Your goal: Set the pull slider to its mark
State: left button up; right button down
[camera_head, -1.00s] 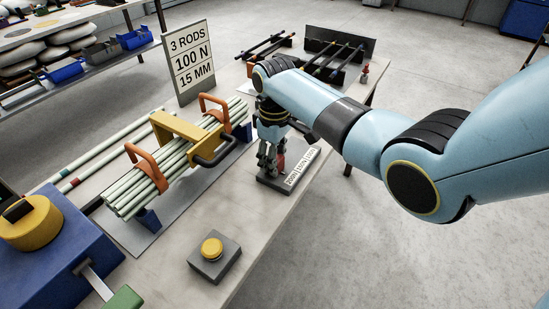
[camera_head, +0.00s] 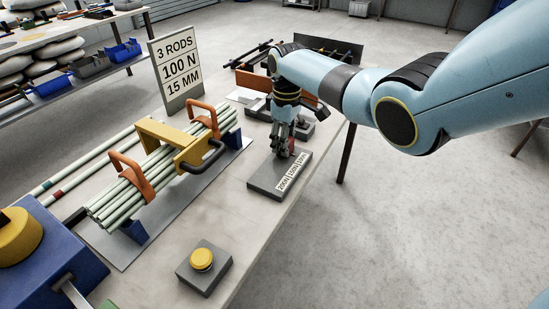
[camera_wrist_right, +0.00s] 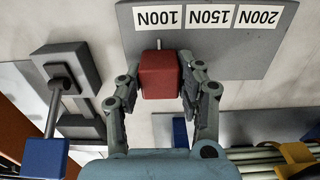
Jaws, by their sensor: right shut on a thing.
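The pull slider is a flat grey base (camera_head: 262,184) on the table with a white label strip reading 100N, 150N and 200N. Its red knob (camera_head: 291,147) stands near the far end of the base. In the right wrist view, the red knob (camera_wrist_right: 160,76) has a short pin that lines up with the 100N label (camera_wrist_right: 159,16). My right gripper (camera_wrist_right: 160,90) has its fingers on both sides of the knob, shut on it. In the head view, the right gripper (camera_head: 284,150) partly hides the knob. My left gripper is not in view.
A sign (camera_head: 177,70) reads 3 RODS, 100 N, 15 MM. A bundle of pale rods (camera_head: 135,185) in an orange-handled cradle lies left of the slider. A yellow button (camera_head: 201,259) sits nearer. A lever with a blue handle (camera_wrist_right: 45,158) is close beside the gripper.

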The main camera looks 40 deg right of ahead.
jog(key=shift+w+d, duration=0.1)
jog(key=shift+d, duration=0.1)
jog(key=shift+r, duration=0.1)
jog(key=c, duration=1.2)
grip_release()
jog(key=o, duration=0.4)
jog(key=shift+d, duration=0.1)
jog(key=shift+c, duration=0.2)
notch_tip(320, 180, up, 12)
